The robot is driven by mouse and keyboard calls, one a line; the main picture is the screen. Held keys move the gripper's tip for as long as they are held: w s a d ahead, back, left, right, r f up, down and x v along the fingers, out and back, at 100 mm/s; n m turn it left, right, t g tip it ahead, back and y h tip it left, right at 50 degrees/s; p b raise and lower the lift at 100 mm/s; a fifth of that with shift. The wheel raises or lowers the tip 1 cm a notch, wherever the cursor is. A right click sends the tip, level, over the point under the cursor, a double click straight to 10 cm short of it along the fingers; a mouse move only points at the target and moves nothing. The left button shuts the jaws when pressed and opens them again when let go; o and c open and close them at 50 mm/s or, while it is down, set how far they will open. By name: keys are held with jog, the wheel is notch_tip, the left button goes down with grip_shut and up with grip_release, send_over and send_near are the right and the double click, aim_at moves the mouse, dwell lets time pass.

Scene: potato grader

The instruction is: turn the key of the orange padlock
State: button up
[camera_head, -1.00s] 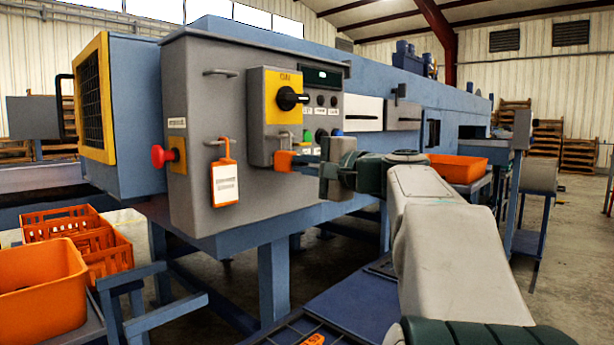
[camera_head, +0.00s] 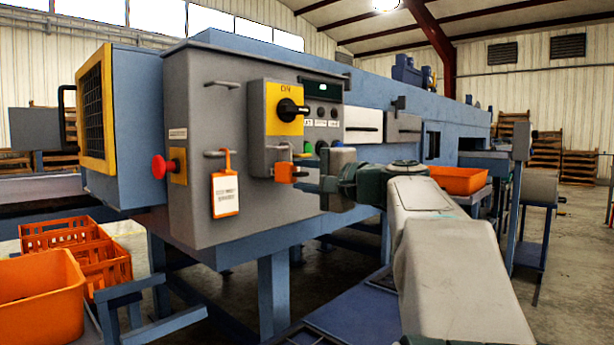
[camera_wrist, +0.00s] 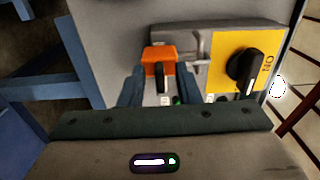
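The orange padlock (camera_head: 285,172) hangs on the right part of the grey control cabinet, below the yellow switch plate. In the wrist view the padlock (camera_wrist: 154,55) is at upper centre, with a dark key (camera_wrist: 163,76) standing out from it toward my gripper. My gripper (camera_head: 306,179) is just right of the padlock in the head view. In the wrist view its two blue-grey fingers (camera_wrist: 159,80) are apart, one on each side of the key, with gaps visible between. Whether a finger touches the padlock cannot be told.
The yellow plate (camera_head: 285,108) carries a black rotary switch (camera_head: 292,110) labelled ON. An orange-framed tag (camera_head: 225,193) hangs from a handle on the cabinet (camera_head: 196,210). A red button (camera_head: 160,167) is on its left side. Orange crates (camera_head: 45,300) stand at left.

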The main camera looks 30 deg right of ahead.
jog(key=p+v, duration=0.2)
jog(key=v, duration=1.2)
jog(key=shift+w+a, duration=0.1)
jog(key=a+f+n+g+p, duration=0.2)
jog(key=a+g+p, duration=0.2)
jog(key=a+p, duration=0.35)
jog(key=a+f+n+g+p, duration=0.3)
jog(key=a+g+p, duration=0.2)
jog(key=a+p, duration=0.3)
jog(key=s+a+n+g+h+p, duration=0.2)
jog(key=s+n+h+p, duration=0.1)
jog(key=p, duration=0.5)
jog(key=s+a+f+n+g+h+p, duration=0.1)
jog(key=s+a+n+g+h+p, duration=0.2)
jog(key=s+n+p, duration=0.2)
jog(key=s+p, duration=0.2)
jog(key=p, duration=0.2)
jog(key=shift+n, duration=0.4)
